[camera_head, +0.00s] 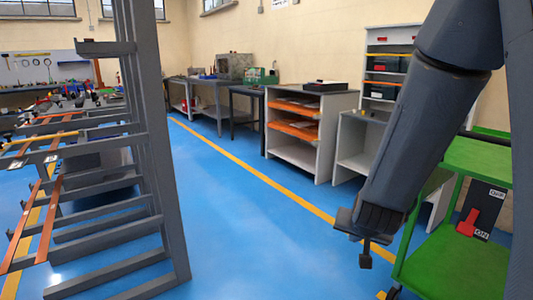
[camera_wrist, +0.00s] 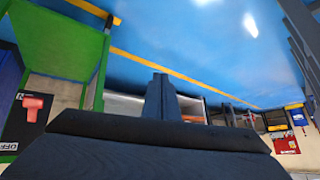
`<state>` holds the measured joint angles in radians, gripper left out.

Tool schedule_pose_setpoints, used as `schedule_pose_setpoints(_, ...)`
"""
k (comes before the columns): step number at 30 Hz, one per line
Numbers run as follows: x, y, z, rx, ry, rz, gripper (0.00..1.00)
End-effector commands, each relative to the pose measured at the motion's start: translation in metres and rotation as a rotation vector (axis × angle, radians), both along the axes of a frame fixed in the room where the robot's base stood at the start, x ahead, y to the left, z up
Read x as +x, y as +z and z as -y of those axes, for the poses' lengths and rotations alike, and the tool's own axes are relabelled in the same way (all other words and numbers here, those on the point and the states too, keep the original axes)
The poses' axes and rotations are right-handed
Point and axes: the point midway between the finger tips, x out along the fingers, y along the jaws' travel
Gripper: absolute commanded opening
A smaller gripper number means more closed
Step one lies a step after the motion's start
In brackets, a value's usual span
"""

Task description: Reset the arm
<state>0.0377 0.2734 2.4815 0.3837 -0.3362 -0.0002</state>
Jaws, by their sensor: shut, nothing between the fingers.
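My gripper (camera_head: 366,255) hangs below the dark grey arm at the right of the head view, pointing down over the blue floor. It is shut and empty. In the wrist view the closed fingers (camera_wrist: 161,98) stand together at the middle of the picture, with nothing between them. The gripper is apart from the green cart beside it.
A green cart (camera_head: 455,262) with a red-handled switch panel (camera_head: 478,210) stands close at the right. A grey rack (camera_head: 165,180) with copper bars (camera_head: 48,215) stands at the left. Shelves (camera_head: 305,135) and workbenches line the back wall. The blue floor (camera_head: 250,235) between is clear.

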Motion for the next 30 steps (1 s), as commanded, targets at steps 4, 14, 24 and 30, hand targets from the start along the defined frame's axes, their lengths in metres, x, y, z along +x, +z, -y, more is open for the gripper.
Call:
schedule_pose_setpoints(4, -0.042, 0.023, -0.073, 0.054, 0.204, -0.151, 0.0)
schedule_pose_setpoints(14, -0.162, 0.062, -0.142, 0.041, 0.527, -0.476, 0.0)
schedule_pose_setpoints(24, -0.242, 0.089, -0.146, -0.026, 0.677, -0.674, 0.0)
schedule_pose_setpoints(30, -0.251, 0.104, -0.136, -0.031, 0.664, -0.705, 0.0)
